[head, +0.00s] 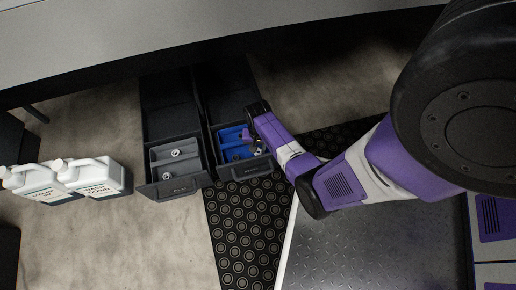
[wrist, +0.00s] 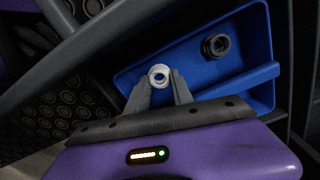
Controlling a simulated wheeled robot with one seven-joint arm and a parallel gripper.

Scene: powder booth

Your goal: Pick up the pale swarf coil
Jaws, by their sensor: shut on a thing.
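The pale swarf coil (wrist: 159,76) is a small whitish ring with a dark hole. In the wrist view it sits between the fingertips of my gripper (wrist: 160,82), which is shut on it. The coil is over the blue tray (wrist: 193,68) in the open right-hand drawer; I cannot tell whether it still touches the tray floor. In the head view my gripper (head: 248,140) reaches into that drawer, and my arm partly hides the tray (head: 229,141).
A dark coil (wrist: 216,45) lies in the blue tray, apart from my fingers. The left drawer (head: 180,187) is also open, with a grey tray (head: 160,158) holding small pale pieces. White jugs (head: 95,175) stand at left. A dark studded mat (head: 240,225) covers the floor in front.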

